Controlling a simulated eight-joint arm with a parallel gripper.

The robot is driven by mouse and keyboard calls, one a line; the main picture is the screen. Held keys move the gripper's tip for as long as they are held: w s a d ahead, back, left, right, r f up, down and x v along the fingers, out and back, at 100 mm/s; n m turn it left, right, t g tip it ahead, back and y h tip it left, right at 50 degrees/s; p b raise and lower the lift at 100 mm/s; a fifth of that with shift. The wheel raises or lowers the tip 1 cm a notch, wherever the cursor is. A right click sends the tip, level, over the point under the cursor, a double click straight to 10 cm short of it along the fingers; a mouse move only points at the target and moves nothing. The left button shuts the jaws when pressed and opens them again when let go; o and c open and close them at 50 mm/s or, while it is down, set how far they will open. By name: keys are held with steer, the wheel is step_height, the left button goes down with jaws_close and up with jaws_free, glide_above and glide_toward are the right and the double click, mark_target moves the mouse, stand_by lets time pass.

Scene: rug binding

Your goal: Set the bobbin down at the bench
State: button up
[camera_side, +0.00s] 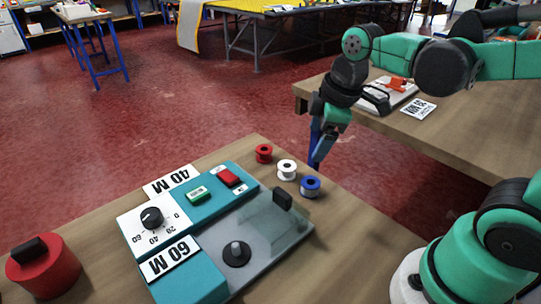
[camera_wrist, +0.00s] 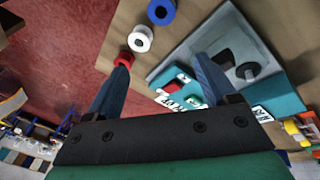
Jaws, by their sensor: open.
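Three bobbins stand in a row on the wooden bench (camera_side: 330,262): a red bobbin (camera_side: 264,153), a white bobbin (camera_side: 287,169) and a blue bobbin (camera_side: 310,186). My gripper (camera_side: 318,160) is open and empty, above the bench's far edge near the white and blue bobbins in the side view. In the wrist view my gripper (camera_wrist: 163,72) has its fingers apart with nothing between them. The red bobbin (camera_wrist: 124,59) shows by the left fingertip, partly hidden by it. The white bobbin (camera_wrist: 140,39) and blue bobbin (camera_wrist: 161,12) are beyond it.
A teal winding machine (camera_side: 205,275) on the bench has a dial (camera_side: 151,217), a green button, a red switch, a clear cover (camera_side: 285,228) and a spindle (camera_side: 236,252). A red cylinder (camera_side: 50,275) stands at left. A second table (camera_side: 460,125) stands behind.

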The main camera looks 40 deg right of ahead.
steer(key=m+t, duration=0.1)
steer(key=m, duration=0.2)
steer(key=s+a+m+t, duration=0.1)
steer(key=m, duration=0.2)
steer(key=m+t, duration=0.1)
steer(key=m, duration=0.2)
steer(key=shift+s+a+t, duration=0.3)
steer(key=shift+a+t, duration=0.05)
steer(key=shift+t, duration=0.05)
